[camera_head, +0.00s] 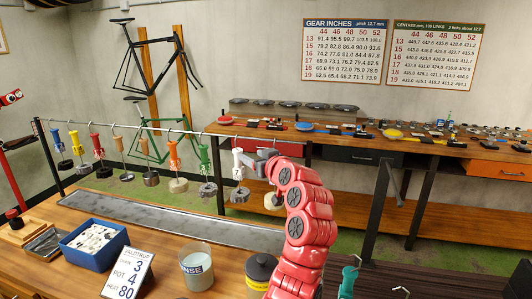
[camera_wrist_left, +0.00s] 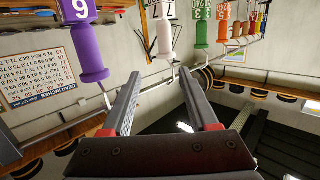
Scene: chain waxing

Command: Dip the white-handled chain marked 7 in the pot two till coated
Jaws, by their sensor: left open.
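The two spread fingers show in the left wrist view (camera_wrist_left: 160,75). A dark lidded pot (camera_head: 260,268) with a yellow label stands partly behind my arm. I see no pot clearly marked two. My right gripper is not in view.
Handles hang along the rail: a green one (camera_head: 204,158) left of the white, a purple one (camera_wrist_left: 90,60) beside it. A RINSE jar (camera_head: 196,266), a sign (camera_head: 128,273) and a blue bin (camera_head: 92,246) stand on the bench. A teal handle (camera_head: 348,277) is front right.

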